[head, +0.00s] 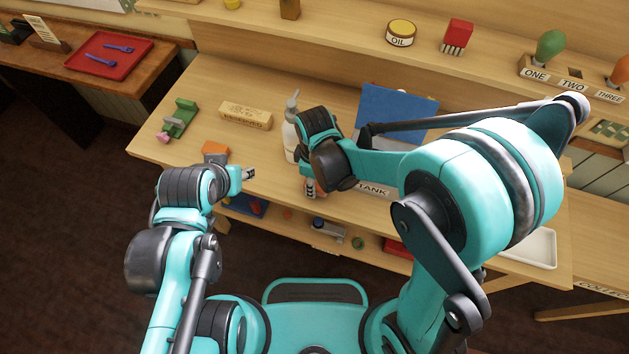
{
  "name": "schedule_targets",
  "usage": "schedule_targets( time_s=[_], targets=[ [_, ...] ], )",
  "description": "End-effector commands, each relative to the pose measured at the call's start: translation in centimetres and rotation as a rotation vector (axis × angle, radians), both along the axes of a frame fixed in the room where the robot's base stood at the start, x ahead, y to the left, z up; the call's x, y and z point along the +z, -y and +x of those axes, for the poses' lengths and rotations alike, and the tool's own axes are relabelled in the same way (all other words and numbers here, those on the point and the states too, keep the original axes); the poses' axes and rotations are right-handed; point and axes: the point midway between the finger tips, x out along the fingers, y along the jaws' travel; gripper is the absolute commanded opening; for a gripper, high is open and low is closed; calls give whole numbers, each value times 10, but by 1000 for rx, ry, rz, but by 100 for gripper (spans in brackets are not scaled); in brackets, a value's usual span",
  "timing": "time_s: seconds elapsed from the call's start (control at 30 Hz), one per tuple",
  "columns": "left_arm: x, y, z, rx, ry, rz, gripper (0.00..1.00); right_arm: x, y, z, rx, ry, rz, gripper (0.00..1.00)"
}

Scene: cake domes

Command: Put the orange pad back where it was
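An orange block-like piece (214,148), which may be the orange pad, shows on the wooden table at the left, just behind my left wrist. Its lower part is hidden by my arm. My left gripper (249,174) is right of it, over the table's front part, and points right. Its fingers are too small to read as open or shut. My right gripper (311,188) points down near the table's front edge, left of the TANK label (373,190). A small brownish-orange patch shows at its fingertips, and I cannot tell whether it holds anything.
A white pump bottle (291,128) stands close behind my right gripper. A blue panel (395,112) is behind my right arm. A wooden block (245,116) and a green device (180,118) lie at the left. A white tray (530,248) is at the right. Several items fill the lower shelf.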

Motion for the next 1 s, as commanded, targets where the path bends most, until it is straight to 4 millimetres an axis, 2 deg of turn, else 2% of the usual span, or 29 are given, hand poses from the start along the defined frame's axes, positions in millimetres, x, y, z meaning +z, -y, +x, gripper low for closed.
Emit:
schedule_targets(
  time_s=[0.63, 0.67, 1.0],
  targets=[
    [-9, 0, 0, 0, 0, 0, 40, -10, 0, 0, 0, 0, 0, 0],
    [-9, 0, 0, 0, 0, 0, 40, -9, 0, 0, 0, 0, 0, 42],
    [-8, 0, 0, 0, 0, 0, 40, -9, 0, 0, 0, 0, 0, 43]
  ],
)
